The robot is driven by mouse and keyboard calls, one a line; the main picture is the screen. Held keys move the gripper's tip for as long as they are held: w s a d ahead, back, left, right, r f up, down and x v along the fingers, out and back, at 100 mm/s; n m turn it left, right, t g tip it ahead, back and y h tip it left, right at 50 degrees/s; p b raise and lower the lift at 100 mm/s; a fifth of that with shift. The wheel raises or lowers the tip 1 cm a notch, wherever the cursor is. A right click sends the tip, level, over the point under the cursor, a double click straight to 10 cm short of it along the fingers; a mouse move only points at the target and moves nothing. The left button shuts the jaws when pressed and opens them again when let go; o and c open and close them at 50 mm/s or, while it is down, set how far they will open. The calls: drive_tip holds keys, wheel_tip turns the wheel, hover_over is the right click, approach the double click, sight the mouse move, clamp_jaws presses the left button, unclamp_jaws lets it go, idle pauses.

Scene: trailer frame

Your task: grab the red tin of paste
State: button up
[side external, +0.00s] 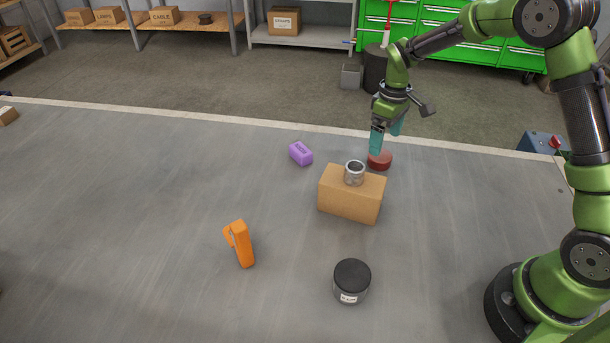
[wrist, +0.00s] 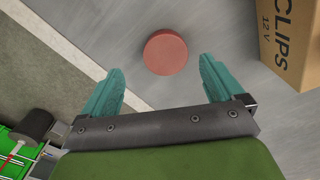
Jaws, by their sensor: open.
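The red tin (side external: 380,160) is a low round tin lying flat on the grey surface, behind the cardboard box in the side view. In the wrist view the red tin (wrist: 166,52) shows its plain top, just beyond the fingertips and roughly centred between them. My gripper (side external: 385,143) is open and empty, its teal fingers pointing down close over the tin. In the wrist view the two fingers of my gripper (wrist: 162,78) are spread wider than the tin. I cannot tell the exact height of the fingertips above it.
A cardboard box (side external: 350,196) marked CLIPS (wrist: 288,40) stands close to the tin, with a metal ring-like part (side external: 354,173) on top. A purple block (side external: 301,153), an orange tool (side external: 240,243) and a black-lidded jar (side external: 352,281) stand apart.

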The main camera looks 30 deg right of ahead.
sight(379, 159)
drive_tip(key=shift+a+f, duration=0.2)
drive_tip(key=shift+f, duration=1.15)
drive_tip(key=shift+a+f, duration=0.15)
drive_tip(key=shift+f, duration=1.2)
drive_tip(key=c, duration=1.2)
drive_tip(key=shift+r, duration=0.1)
